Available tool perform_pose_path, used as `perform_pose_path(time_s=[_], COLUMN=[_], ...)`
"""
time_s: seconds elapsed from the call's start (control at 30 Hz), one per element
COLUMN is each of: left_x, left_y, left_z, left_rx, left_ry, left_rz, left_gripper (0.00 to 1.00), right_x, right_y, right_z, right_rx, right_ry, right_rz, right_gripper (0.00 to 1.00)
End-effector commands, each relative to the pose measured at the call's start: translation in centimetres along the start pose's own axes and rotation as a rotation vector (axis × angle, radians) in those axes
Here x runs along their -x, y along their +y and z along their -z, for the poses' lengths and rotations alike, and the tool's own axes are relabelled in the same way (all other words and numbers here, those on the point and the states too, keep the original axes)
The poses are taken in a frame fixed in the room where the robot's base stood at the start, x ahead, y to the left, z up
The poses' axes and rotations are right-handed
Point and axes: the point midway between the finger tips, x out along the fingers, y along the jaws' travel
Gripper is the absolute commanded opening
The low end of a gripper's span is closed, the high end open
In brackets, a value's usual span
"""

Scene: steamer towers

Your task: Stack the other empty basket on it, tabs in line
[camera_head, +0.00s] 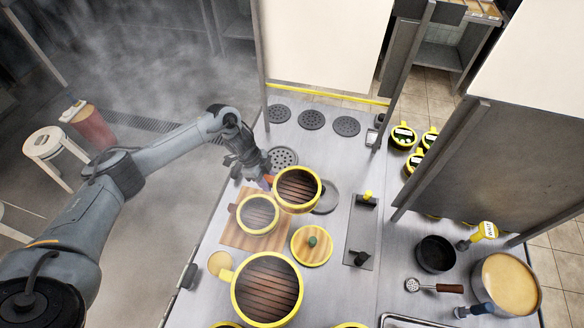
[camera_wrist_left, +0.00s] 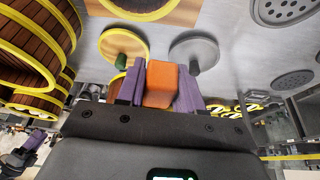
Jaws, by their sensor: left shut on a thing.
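My left gripper (camera_head: 265,181) is shut on an orange block-like tab, which shows between its purple fingers in the left wrist view (camera_wrist_left: 161,84). In the head view this tab is at the left edge of a yellow-rimmed basket (camera_head: 318,189) with a brown slatted floor. The wrist view does not show clearly how the tab joins the basket. A second yellow-rimmed basket (camera_head: 258,215), with a greyish floor, stands on a wooden board (camera_head: 232,236) just below and left, partly overlapped. A larger slatted basket (camera_head: 267,288) stands nearer, its yellow tab pointing left.
A yellow-rimmed lid with a green knob (camera_head: 311,242) lies right of the board. A grey lid (camera_head: 327,200) lies partly behind the upper basket. Perforated plates (camera_head: 311,119) line the far counter. A dark pan (camera_head: 436,254) and a pot (camera_head: 510,284) are at the right.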

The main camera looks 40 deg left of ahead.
Motion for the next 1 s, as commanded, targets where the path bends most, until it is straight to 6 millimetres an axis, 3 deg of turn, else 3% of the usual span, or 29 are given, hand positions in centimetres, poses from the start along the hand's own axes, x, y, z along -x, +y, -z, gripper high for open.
perform_pose_path(time_s=[0.03, 0.2, 0.4, 0.63, 1.0], left_x=[-0.7, -2.1, -2.6, -2.6, -2.6], left_y=[0.9, 3.0, 5.0, 6.0, 6.1], left_z=[-2.2, -7.7, -12.4, -14.9, -15.2], left_rx=[0.011, 0.03, 0.051, 0.061, 0.061], left_ry=[-0.003, -0.003, -0.001, 0.001, 0.002], left_rz=[-0.004, 0.008, 0.019, 0.027, 0.028], left_gripper=[0.0, 0.0, 0.0, 0.0, 0.0], right_x=[0.1, 0.3, 0.4, 0.4, 0.4], right_y=[0.0, 0.0, 0.2, 0.2, 0.2], right_z=[0.1, 0.1, 0.1, 0.1, 0.1], right_rx=[0.0, 0.002, 0.007, 0.01, 0.007], right_ry=[0.0, 0.0, -0.001, -0.001, -0.001], right_rz=[0.0, -0.001, -0.005, -0.008, -0.005], right_gripper=[0.43, 0.43, 0.43, 0.43, 0.43])
